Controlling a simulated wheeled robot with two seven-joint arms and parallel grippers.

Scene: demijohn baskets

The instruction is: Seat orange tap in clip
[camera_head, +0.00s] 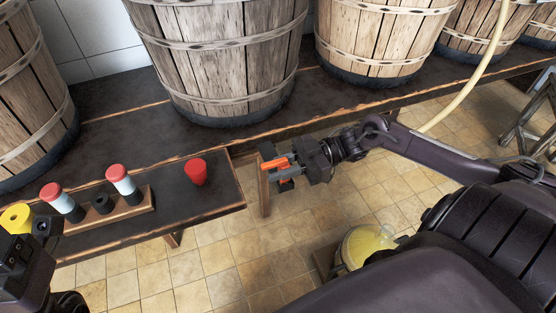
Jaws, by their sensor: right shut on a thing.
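The orange tap (271,159) is in my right gripper (279,166), which is shut on it beyond the right end of the low bench, above the tiled floor. The fingers hide part of the tap. A wooden rack (128,212) on the bench holds two red-capped, pale-bodied pieces (121,179) (57,197) and, between them, an empty-looking black holder (103,203). I cannot tell if this holder is the clip. My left gripper (35,238) shows partly at the lower left, beside a yellow round piece (15,218); its jaw state is unclear.
A red cup-shaped piece (196,172) stands on the bench (212,198), right of the rack. Large wooden-slat baskets (225,60) line the long shelf behind. A pale hose (470,80) hangs at the right. A glass vessel with yellow contents (366,243) stands on the floor.

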